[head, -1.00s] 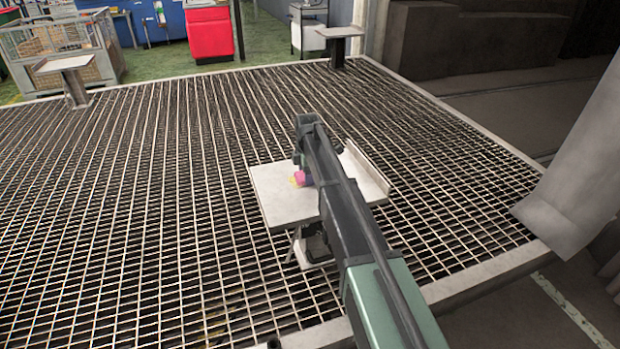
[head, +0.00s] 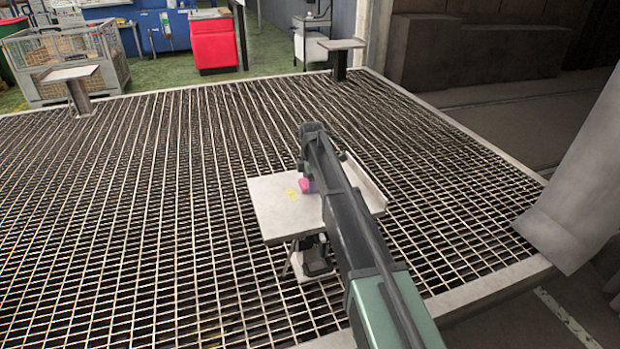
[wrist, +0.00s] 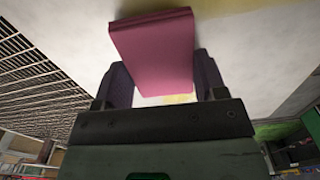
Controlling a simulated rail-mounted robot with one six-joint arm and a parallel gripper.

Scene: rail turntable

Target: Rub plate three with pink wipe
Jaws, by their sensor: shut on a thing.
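A pale, flat plate (head: 274,220) on a stand sits in front of me in the head view, partly hidden by my arm. I cannot read a number on it. Yellow marks (head: 292,193) show on its top, left of the pink wipe (head: 306,185). My gripper (wrist: 163,82) is shut on the pink wipe, a block-like pad that also fills the top middle of the wrist view (wrist: 152,48). The wipe is at the plate's surface; I cannot tell if it touches. Yellow also shows beside the wipe in the wrist view.
A raised lip (head: 365,180) runs along the plate's right edge. Similar plates stand at the far left (head: 69,73) and far right (head: 341,44) of the open grating (head: 130,230). A wire crate (head: 70,55) and a red cabinet (head: 213,40) stand beyond.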

